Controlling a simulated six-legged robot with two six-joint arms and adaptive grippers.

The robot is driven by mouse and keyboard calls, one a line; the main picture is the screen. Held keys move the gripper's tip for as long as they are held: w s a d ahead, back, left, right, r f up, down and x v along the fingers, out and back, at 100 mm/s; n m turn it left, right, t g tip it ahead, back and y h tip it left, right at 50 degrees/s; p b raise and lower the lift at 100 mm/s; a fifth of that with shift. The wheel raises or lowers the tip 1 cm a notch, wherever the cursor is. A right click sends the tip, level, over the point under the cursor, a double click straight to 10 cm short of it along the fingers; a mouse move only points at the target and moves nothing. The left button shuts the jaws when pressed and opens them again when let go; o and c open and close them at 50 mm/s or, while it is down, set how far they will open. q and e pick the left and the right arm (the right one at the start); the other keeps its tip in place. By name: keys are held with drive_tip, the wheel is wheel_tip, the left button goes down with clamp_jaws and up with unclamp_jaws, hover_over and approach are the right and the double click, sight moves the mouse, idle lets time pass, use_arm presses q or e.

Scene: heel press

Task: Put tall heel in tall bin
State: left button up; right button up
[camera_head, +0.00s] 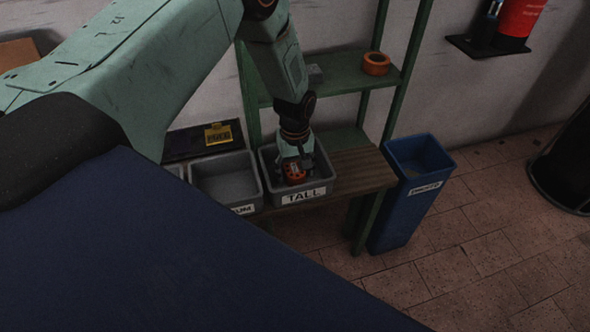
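The tall bin (305,196) is a grey open box with a "TALL" label on its front, standing on a wooden bench. My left gripper (293,164) points down inside this bin, below the rim. A small red-orange piece with dark spots, which may be the tall heel (294,173), is at its fingertips, inside the bin walls. The fingers are small and dark here, so I cannot tell if they grip the piece or only touch it. My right gripper is not in view.
A second grey bin (225,181), its label ending in "UM", stands left of the tall bin and looks empty. A blue waste bin (408,205) stands at the bench's right end. A green shelf (340,75) rises behind, with an orange ring (376,63) on it.

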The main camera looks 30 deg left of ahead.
sight(295, 169)
use_arm(q)
drive_tip(key=shift+o, duration=0.6)
drive_tip(key=shift+d+r, duration=0.1)
wheel_tip(295, 169, up, 12)
drive_tip(key=p, duration=0.5)
drive_tip(key=shift+r, duration=0.15)
